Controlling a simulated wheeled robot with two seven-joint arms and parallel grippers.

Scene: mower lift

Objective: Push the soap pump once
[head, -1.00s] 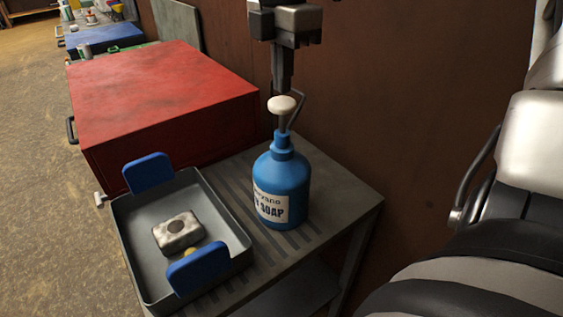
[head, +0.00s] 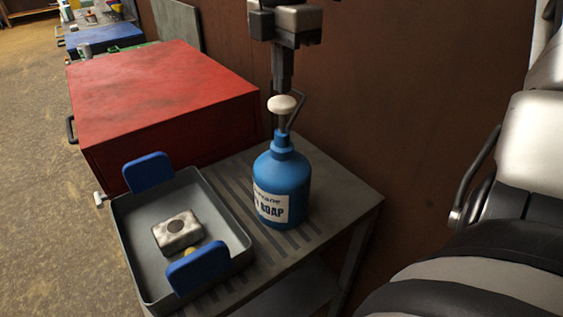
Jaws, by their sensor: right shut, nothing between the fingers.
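The blue soap bottle (head: 283,180) stands upright on the slatted grey table, with a label reading SOAP. Its pump (head: 282,104) has a white top and a thin bent spout behind it. My right gripper (head: 281,86) comes down from the top of the head view, shut and empty. Its fingertips are right above or just behind the white pump top in the picture; I cannot tell whether they touch it. My left gripper is not in view.
A grey tray (head: 124,236) with blue handles holds a grey block (head: 177,231) left of the bottle. A red cabinet (head: 160,95) stands behind. A brown wall (head: 400,90) rises close behind the table. The table (head: 340,200) is bare right of the bottle.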

